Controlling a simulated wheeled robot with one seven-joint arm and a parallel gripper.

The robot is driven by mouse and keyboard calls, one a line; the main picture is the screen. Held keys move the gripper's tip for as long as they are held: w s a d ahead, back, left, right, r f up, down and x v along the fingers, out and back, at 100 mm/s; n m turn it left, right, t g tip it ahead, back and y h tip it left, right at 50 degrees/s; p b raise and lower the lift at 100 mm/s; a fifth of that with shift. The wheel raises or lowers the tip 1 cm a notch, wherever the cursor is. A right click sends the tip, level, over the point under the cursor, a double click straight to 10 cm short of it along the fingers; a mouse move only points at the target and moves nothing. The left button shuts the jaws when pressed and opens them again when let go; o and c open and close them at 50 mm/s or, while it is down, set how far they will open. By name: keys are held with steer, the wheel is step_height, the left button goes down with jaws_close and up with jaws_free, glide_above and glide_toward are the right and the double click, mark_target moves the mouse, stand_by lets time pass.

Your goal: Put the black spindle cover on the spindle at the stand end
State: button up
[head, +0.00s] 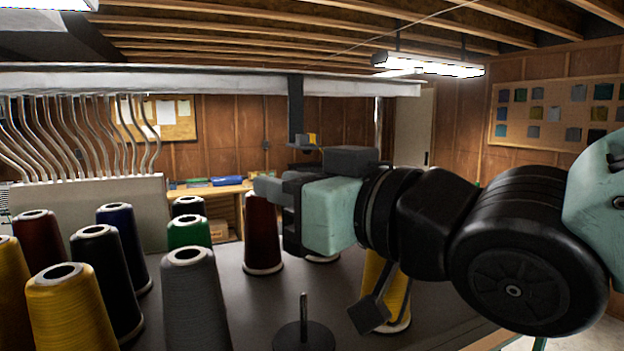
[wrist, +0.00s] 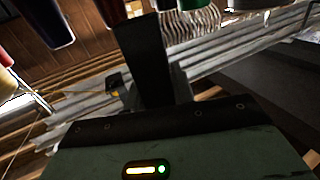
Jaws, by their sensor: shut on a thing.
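A bare upright spindle (head: 304,309) rises from a round black base at the front of the dark stand top, in the head view. My gripper (head: 268,188) points left above the stand, higher than the spindle and a little to its left in the picture. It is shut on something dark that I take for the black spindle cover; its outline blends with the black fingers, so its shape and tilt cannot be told. In the wrist view a dark bar-like shape (wrist: 145,65) stands out from the gripper's palm, and I cannot tell fingers from cover there.
Several thread cones, such as a grey one (head: 195,305) and a dark red one (head: 262,235), stand around the spindle. A yellow cone (head: 398,295) stands to its right, below my arm. A pale rail (head: 200,82) with a black bracket (head: 296,105) runs above.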

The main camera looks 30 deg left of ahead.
steer(key=shift+d+f+b, duration=0.1)
steer(key=shift+f+b, duration=2.4)
steer(key=shift+f, duration=1.8)
steer(key=shift+f+b, duration=0.8)
steer(key=shift+b, duration=0.1)
steer(key=shift+f+b, duration=0.1)
steer(key=shift+b, duration=0.3)
steer(key=shift+f, duration=0.15)
steer(key=o, duration=1)
steer(key=shift+d, duration=0.15)
